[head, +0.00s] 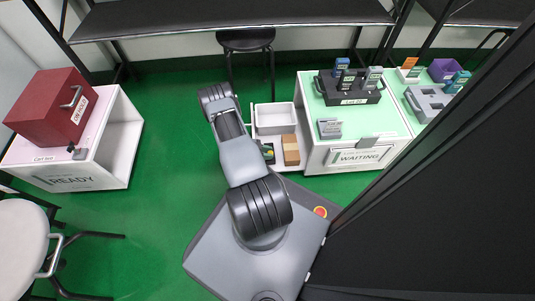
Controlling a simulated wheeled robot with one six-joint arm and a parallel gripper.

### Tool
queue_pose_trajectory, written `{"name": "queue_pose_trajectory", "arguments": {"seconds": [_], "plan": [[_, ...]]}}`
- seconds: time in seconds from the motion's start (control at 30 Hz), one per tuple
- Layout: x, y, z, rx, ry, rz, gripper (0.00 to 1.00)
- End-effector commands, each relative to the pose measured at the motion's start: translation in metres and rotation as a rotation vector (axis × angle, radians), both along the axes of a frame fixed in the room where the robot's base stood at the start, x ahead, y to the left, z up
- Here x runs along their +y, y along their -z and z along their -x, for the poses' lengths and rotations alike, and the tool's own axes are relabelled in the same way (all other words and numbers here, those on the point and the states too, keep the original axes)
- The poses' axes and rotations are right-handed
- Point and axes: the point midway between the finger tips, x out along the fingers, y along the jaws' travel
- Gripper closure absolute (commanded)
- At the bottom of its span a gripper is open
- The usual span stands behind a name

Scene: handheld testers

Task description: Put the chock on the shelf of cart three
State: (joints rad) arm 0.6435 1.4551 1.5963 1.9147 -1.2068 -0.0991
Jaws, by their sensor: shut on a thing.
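I cannot make out the chock in the head view. My arm reaches up the middle of the picture, and its far end is at a dark joint; my gripper does not show, and whatever it holds is hidden. No label that I can read names cart three. The left white cart (118,130) has a READY sign and a small label that is hard to read. The right white cart (312,150) has a WAITING sign. A low white shelf (292,171) stands at its left side, partly behind my arm.
A red case (48,108) and a small dark item (72,149) sit on the left cart. A dark tray (350,97) of handheld testers and a grey block (329,129) are on the right cart. The low shelf holds a white bin (275,120) and brown box (291,150). Green floor lies between.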

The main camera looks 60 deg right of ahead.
Motion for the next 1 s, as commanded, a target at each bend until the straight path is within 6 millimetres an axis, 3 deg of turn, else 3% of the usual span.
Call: {"name": "queue_pose_trajectory", "arguments": {"seconds": [0.2, 0.23, 0.5, 0.8, 1.0], "plan": [[0.000, 0.001, 0.000, 0.001, 0.000, 0.001, 1.00], [0.000, 0.001, 0.000, 0.000, 0.000, 0.000, 0.71], [0.000, 0.001, 0.000, 0.000, 0.000, 0.000, 0.46], [0.001, -0.003, -0.002, 0.000, -0.001, 0.000, 0.46], [0.016, -0.016, -0.025, -0.001, -0.005, 0.002, 0.46]]}}
